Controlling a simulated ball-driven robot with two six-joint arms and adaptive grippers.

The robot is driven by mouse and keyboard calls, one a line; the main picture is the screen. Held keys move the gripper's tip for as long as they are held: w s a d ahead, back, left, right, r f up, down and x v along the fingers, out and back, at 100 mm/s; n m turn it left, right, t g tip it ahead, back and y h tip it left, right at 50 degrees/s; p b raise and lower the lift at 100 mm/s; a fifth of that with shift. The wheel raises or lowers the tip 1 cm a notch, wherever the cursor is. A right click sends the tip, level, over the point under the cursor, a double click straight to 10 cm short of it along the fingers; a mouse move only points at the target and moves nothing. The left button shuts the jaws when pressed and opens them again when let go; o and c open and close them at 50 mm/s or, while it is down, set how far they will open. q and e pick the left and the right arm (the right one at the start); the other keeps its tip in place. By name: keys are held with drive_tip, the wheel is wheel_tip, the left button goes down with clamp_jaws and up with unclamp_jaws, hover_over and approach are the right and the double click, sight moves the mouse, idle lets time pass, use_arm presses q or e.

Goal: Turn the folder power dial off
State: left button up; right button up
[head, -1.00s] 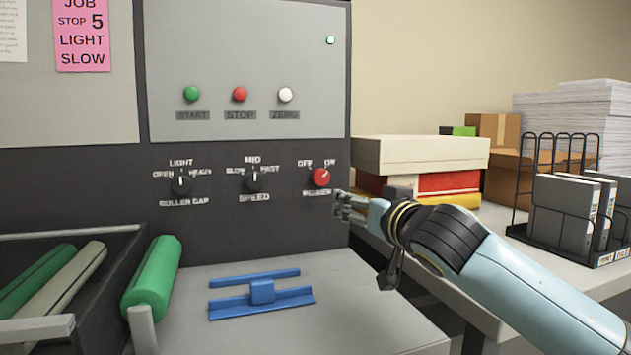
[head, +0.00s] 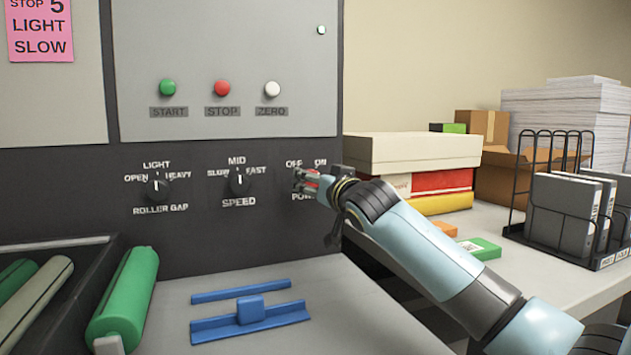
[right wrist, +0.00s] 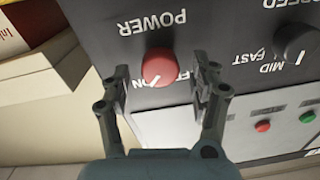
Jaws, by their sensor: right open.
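The red power dial (right wrist: 159,66) is a round knob on the dark machine panel, under the OFF and ON labels. In the right wrist view the panel appears upside down, and the dial's white mark lies on the side of the ON label. My right gripper (head: 305,183) is at the dial, covering most of it in the head view. In the right wrist view my right gripper (right wrist: 158,72) is open, one finger on each side of the dial; whether they touch it is unclear. My left gripper is out of view.
The speed knob (head: 240,183) and roller gap knob (head: 157,188) sit left of the power dial. Start (head: 167,87), stop (head: 222,87) and zero (head: 272,88) buttons are above. A table with boxes (head: 412,151) stands right. A blue guide (head: 250,310) lies below.

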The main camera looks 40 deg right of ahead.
drive_tip(key=shift+w, duration=0.25)
drive_tip(key=c, duration=1.1)
use_arm(q)
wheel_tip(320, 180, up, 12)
drive_tip(key=p, duration=1.1)
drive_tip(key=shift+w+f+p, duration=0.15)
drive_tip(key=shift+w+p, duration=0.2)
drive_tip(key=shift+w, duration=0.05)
use_arm(e)
drive_tip(key=n, duration=1.7)
drive_tip(key=shift+n+h, duration=0.3)
drive_tip(key=shift+c, duration=0.2)
